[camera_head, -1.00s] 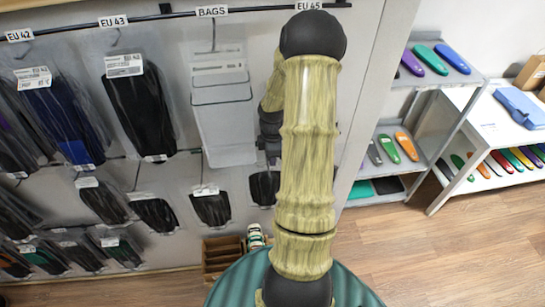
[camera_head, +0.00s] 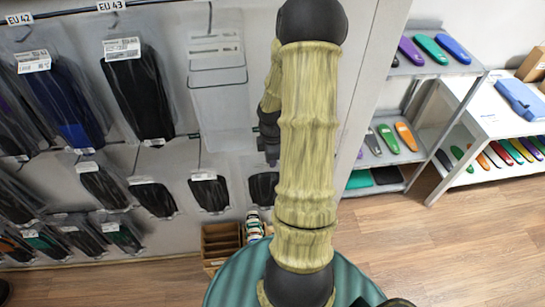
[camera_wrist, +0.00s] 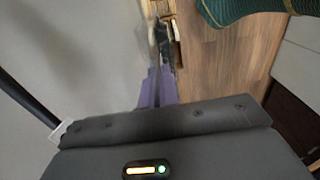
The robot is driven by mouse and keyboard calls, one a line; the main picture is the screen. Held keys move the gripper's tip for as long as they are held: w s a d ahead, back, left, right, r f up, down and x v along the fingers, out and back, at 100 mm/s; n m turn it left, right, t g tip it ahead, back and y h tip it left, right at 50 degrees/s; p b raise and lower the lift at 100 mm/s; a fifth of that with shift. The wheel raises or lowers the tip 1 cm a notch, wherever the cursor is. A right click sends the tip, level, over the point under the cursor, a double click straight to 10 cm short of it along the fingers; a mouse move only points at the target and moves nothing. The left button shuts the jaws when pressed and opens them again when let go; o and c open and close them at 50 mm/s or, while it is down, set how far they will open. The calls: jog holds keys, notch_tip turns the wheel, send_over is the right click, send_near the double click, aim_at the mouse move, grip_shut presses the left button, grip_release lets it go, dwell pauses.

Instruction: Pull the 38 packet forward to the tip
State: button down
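Clear packets with dark insoles hang on a wall rack. I can read no label saying 38. The upper row shows a black packet (camera_head: 138,95) under EU 43 and a dark blue packet (camera_head: 60,105) under EU 42. Smaller packets hang lower, among them one at the centre (camera_head: 210,194) and one beside my arm (camera_head: 263,189), their tags too small to read. My gripper (camera_head: 268,140) is partly hidden behind my arm, close to the wall. In the wrist view its purple fingers (camera_wrist: 158,85) are close together, with blurred packet-like shapes beyond. I cannot tell whether they touch anything.
Empty clear bags (camera_head: 219,85) hang at the top centre. A wooden box (camera_head: 221,243) stands on the floor below the rack. On the right are a grey shelf (camera_head: 405,162) with coloured insoles and a white table (camera_head: 480,105). The wood floor (camera_head: 450,240) between is clear.

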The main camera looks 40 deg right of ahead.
jog(key=c, duration=1.6)
grip_release()
jog(key=shift+w+r, duration=0.1)
jog(key=shift+w+r, duration=0.1)
jog(key=shift+r, duration=0.1)
jog(key=r, duration=0.5)
jog(key=r+b, duration=0.1)
jog(key=r, duration=1.1)
jog(key=shift+s+b, duration=0.3)
jog(key=shift+s, duration=0.1)
jog(key=shift+f, duration=0.1)
jog(key=shift+a, duration=0.1)
